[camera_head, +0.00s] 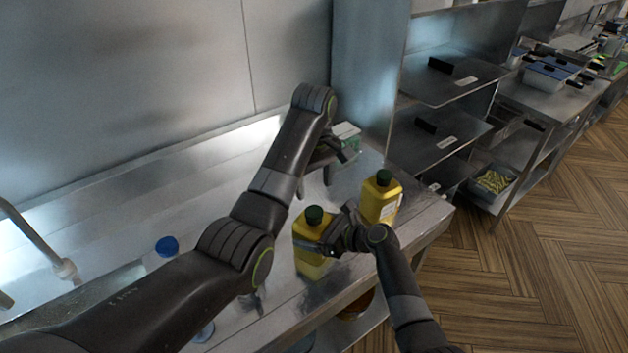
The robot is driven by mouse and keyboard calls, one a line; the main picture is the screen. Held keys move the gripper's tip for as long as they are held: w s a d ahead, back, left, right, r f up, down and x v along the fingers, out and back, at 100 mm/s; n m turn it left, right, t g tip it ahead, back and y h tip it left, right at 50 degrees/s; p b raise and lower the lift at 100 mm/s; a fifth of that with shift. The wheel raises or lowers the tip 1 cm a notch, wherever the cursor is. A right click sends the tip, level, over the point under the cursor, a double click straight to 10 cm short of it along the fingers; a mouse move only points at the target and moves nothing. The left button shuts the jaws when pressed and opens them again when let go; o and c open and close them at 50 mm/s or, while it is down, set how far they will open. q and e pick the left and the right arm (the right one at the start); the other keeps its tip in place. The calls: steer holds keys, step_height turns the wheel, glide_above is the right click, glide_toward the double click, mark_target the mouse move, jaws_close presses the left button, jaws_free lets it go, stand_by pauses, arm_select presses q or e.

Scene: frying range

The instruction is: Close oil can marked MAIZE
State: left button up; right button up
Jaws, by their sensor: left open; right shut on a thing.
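Two yellow oil cans with dark green caps stand on the steel counter. The nearer can (311,265) is in the middle of the head view, with its cap (314,214) on top. My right gripper (325,246) is shut on this can from the right, below the cap. The other can (379,203) stands behind and to the right, its cap (383,177) on top; a pale label shows on its side. I cannot read MAIZE on either. My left gripper (345,152) is open, farther back, above and apart from both cans.
A blue-capped bottle (166,246) is at left, partly behind my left arm. A tap (40,245) is far left. Steel shelves (455,75) rise at right. The counter (425,222) ends just right of the cans.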

mark_target(314, 211)
arm_select(q)
step_height(314, 211, down, 8)
steer(key=shift+r, duration=0.15)
stand_by(0.3)
steer(key=c, duration=1)
steer(key=m, duration=1)
steer(key=shift+m, duration=0.3)
steer(key=m, duration=0.4)
steer(key=o, duration=1.1)
steer(key=shift+o, duration=0.2)
steer(key=shift+r, duration=0.1)
